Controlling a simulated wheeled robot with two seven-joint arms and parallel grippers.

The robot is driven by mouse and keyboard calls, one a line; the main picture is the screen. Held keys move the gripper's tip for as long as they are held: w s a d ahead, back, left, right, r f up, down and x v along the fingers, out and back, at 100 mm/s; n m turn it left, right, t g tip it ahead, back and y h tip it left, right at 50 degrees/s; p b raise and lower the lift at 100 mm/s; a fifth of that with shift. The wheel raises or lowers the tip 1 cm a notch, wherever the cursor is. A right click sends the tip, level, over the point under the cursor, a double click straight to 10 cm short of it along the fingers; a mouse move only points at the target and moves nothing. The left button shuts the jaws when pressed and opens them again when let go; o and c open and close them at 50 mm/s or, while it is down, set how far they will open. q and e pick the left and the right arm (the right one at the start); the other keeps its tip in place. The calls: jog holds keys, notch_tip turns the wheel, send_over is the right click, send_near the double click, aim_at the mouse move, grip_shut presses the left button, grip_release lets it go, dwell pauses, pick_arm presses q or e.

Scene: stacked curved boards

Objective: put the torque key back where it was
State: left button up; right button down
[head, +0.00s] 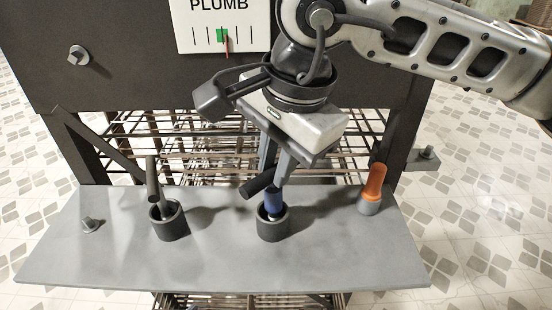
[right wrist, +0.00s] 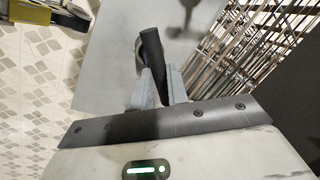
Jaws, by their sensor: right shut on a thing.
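The torque key, a tool with a dark bar handle (head: 258,184) and a blue shaft, stands in the middle grey cup (head: 272,225) on the shelf. Its lower end is inside the cup and hidden. My right gripper (head: 275,172) comes from above and is shut on the key's handle. In the right wrist view the dark handle (right wrist: 151,58) shows between the two fingers (right wrist: 158,85). My left gripper is not in view.
On the grey shelf (head: 110,255), a left cup (head: 170,224) holds another dark-handled tool (head: 153,180). An orange-handled tool (head: 375,182) stands in a holder at right. A PLUMB gauge (head: 222,25) hangs on the dark panel behind.

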jog(key=shift+f+b, duration=0.25)
jog(key=shift+b, duration=0.05)
jog(key=c, duration=1.4)
grip_release()
jog(key=shift+o, duration=0.2)
jog(key=shift+r, duration=0.15)
jog(key=shift+r+p, duration=0.25)
jog(key=shift+p, duration=0.2)
jog(key=shift+r, duration=0.35)
jog(key=v, duration=1.1)
